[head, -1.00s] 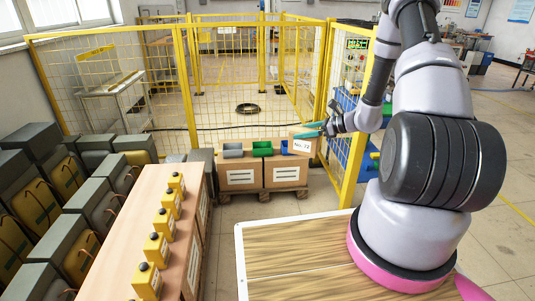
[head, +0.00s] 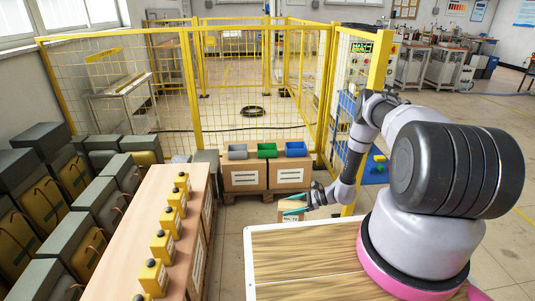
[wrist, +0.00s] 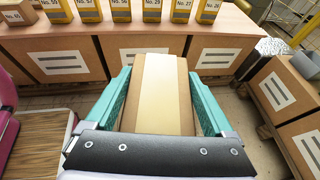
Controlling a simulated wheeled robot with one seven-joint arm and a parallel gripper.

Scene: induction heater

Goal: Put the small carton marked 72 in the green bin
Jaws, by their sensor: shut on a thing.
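My gripper (head: 303,203), with teal fingers, is shut on a small brown carton (head: 291,212). In the wrist view the carton (wrist: 158,95) sits between both fingers, with a pale tape strip along its facing side. Its number cannot be read now; the earlier head view shows "No. 72" on it. The green bin (head: 267,150) stands on large cartons beyond my gripper, between a grey bin and a blue bin. The held carton is apart from the green bin, nearer to me and lower in the head picture. The green bin's inside is hard to make out.
The grey bin (head: 237,152) and blue bin (head: 296,149) flank the green one. A long row of cartons (head: 150,215) bearing numbered yellow boxes (head: 163,246) runs along the left. Yellow mesh fencing (head: 235,85) stands behind. Bare floor lies between the cartons and my base.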

